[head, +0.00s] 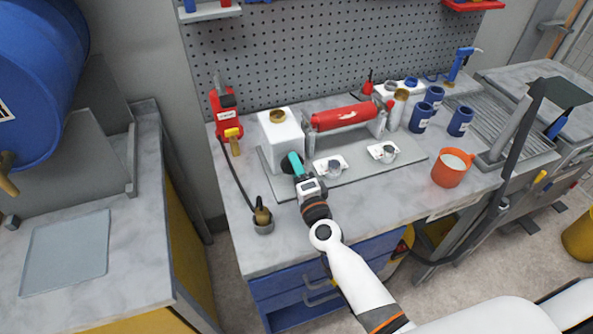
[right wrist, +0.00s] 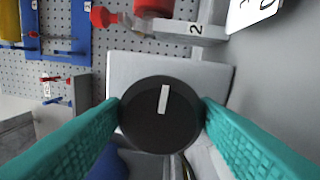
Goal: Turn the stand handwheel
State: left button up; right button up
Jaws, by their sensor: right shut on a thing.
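The handwheel is a round black knob with a white mark (right wrist: 158,122) in the middle of the right wrist view. In the head view its dark edge (head: 287,167) shows beside the white block-shaped stand (head: 281,140). My right gripper (head: 296,164) has its teal fingers on opposite sides of the knob, shut on it. The white mark points nearly straight up in the wrist view, tilted slightly right. The red roller (head: 341,117) of the coater lies to the right of the stand. My left gripper is not in view.
Two small gauges or clamps on white plates (head: 331,167) sit on the base plate right of my gripper. A brown-topped holder (head: 262,217) is at the front left.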

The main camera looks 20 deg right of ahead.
jog(key=m, duration=0.5)
jog(key=shift+f+h, duration=0.15)
jog(key=shift+h, duration=0.15)
jog(key=m, duration=0.5)
jog(key=shift+a+m, duration=0.1)
jog(key=shift+m, duration=0.2)
jog(key=shift+f, duration=0.1)
jog(key=o, duration=1)
jog(key=shift+s, duration=0.1)
